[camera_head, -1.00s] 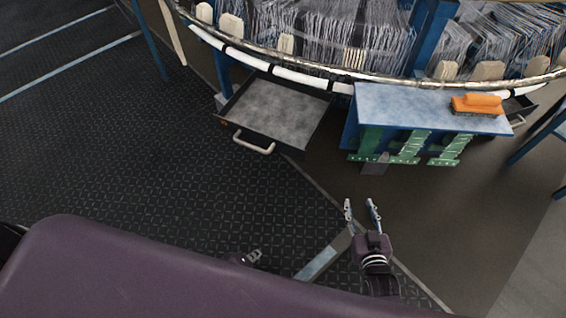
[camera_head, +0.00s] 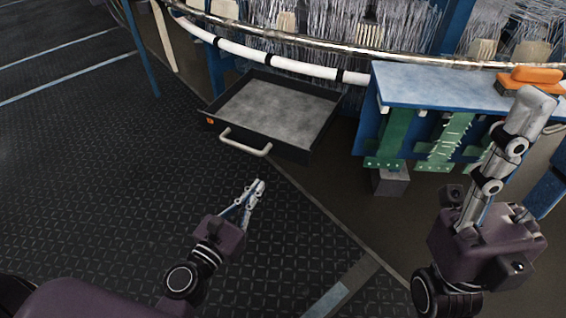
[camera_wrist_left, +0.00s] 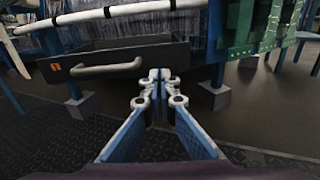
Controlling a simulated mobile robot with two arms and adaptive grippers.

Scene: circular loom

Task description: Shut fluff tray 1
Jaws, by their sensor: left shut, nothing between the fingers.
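The fluff tray (camera_head: 279,110) is a dark drawer with a grey floor, pulled out under the loom. Its pale bar handle (camera_head: 245,142) is on the front face beside a small orange label. In the left wrist view the tray front (camera_wrist_left: 130,55) and handle (camera_wrist_left: 107,68) lie left of the fingertips. My left gripper (camera_head: 258,185) is shut and empty, in front of and below the handle, apart from it. Its fingertips meet in the left wrist view (camera_wrist_left: 160,76). My right gripper (camera_head: 528,105) points up near the bench at the right; its finger gap is unclear.
A blue bench (camera_head: 425,84) with green brackets stands right of the tray, with an orange-handled brush (camera_head: 530,80) on top. A blue loom leg (camera_head: 140,50) stands left. The floor (camera_head: 90,160) before the tray is clear.

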